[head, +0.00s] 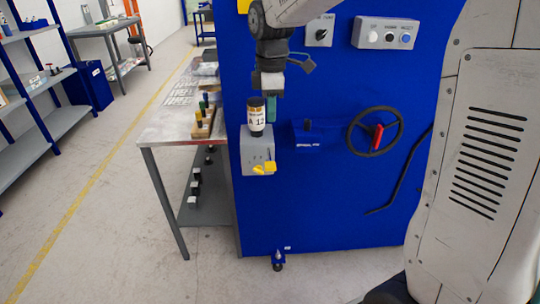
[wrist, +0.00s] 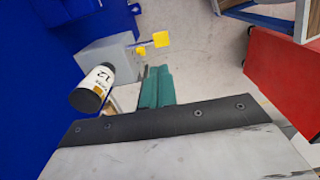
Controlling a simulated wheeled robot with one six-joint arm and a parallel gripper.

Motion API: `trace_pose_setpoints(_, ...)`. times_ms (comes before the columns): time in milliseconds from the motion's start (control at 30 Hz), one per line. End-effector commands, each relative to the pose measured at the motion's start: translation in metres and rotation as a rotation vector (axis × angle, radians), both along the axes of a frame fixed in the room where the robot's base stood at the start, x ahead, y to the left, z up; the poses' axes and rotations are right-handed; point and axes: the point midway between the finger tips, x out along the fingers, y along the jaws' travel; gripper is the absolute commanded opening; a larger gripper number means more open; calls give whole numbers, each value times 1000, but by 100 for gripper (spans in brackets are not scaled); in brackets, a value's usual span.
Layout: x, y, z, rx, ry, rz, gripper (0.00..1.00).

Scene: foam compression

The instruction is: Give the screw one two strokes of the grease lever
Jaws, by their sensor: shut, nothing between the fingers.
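The grease unit is a grey box (head: 257,152) on the blue machine's front, with a cartridge (head: 256,118) marked 12 standing on top. Its yellow lever (head: 264,169) sticks out low on the front. My gripper (head: 271,110), with green fingers, is just right of the cartridge and above the lever. It points down, shut and empty. In the wrist view the fingers (wrist: 157,75) are together, apart from the lever.
A black handwheel (head: 375,131) with a red handle is to the right on the blue machine (head: 330,210). A button panel (head: 385,33) and a rotary switch (head: 320,31) are above. The floor in front is clear.

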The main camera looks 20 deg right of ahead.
Motion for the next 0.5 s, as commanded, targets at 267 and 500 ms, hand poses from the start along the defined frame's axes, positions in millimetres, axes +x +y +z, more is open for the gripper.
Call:
trace_pose_setpoints(267,-1,1,-11,0,3,0,0)
trace_pose_setpoints(500,-1,3,-57,0,5,2,0)
